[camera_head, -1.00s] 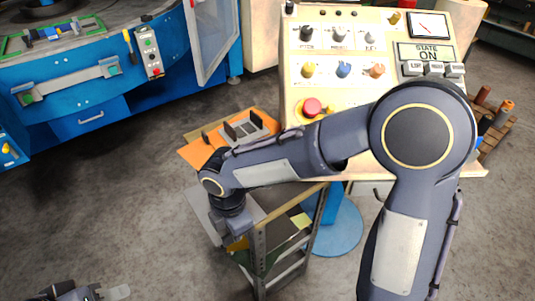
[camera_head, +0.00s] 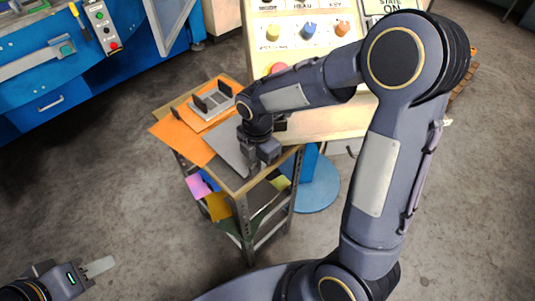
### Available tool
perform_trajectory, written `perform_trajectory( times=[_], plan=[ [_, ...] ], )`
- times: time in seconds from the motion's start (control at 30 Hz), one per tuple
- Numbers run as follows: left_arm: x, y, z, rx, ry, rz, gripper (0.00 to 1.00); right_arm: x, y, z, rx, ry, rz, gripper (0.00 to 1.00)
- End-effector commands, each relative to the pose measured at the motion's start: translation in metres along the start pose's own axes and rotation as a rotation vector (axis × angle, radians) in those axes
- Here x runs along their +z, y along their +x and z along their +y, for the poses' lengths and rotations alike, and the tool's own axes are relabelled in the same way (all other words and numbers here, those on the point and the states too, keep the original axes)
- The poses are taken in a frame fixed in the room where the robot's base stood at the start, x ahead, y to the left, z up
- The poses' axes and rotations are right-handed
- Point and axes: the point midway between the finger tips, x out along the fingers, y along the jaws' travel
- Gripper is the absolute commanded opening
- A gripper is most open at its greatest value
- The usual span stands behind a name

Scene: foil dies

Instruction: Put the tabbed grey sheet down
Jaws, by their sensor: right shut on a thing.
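The grey sheet (camera_head: 228,150) is over the wooden top of a small cart (camera_head: 238,184), beside orange sheets (camera_head: 176,132). Its right part is hidden under my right gripper (camera_head: 257,172), which is shut on it near the cart's front edge. The sheet looks level with the top, but I cannot tell whether it touches. Its tab cannot be made out. My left gripper (camera_head: 100,267) is low at the left, away from the cart, with a pale flat finger showing; its opening is unclear.
A grey holder with dark upright pieces (camera_head: 213,101) sits on the orange sheets. A cream control console (camera_head: 300,80) stands behind the cart, and a blue machine (camera_head: 50,85) at the far left. Coloured items (camera_head: 205,190) fill the cart's lower shelf. Floor left of the cart is clear.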

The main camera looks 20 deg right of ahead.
Motion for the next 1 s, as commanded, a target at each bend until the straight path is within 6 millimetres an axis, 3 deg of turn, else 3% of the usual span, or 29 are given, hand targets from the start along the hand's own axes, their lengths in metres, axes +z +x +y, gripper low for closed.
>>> perform_trajectory(
  times=[0.17, 0.3, 0.67, 0.7, 0.87, 1.0],
  plan=[
    [-0.004, -0.007, 0.003, 0.000, 0.000, 0.000, 0.36, 0.034, -0.002, 0.000, 0.000, 0.007, -0.001, 0.00],
    [-0.004, -0.007, 0.003, 0.000, 0.000, 0.000, 0.36, 0.031, 0.014, 0.000, -0.002, -0.001, 0.000, 0.00],
    [-0.002, -0.004, 0.002, 0.000, 0.000, 0.000, 0.36, 0.031, 0.019, 0.000, 0.001, 0.001, 0.000, 0.00],
    [-0.002, -0.004, 0.002, 0.000, 0.000, 0.000, 0.36, 0.031, 0.019, 0.000, 0.000, 0.001, 0.000, 0.11],
    [-0.003, -0.005, 0.002, 0.000, 0.000, 0.000, 0.36, 0.031, 0.018, 0.000, 0.000, 0.001, 0.000, 0.32],
    [-0.003, -0.005, 0.002, 0.000, 0.000, 0.000, 0.36, 0.031, 0.018, 0.000, 0.000, 0.001, 0.000, 0.32]
  ],
)
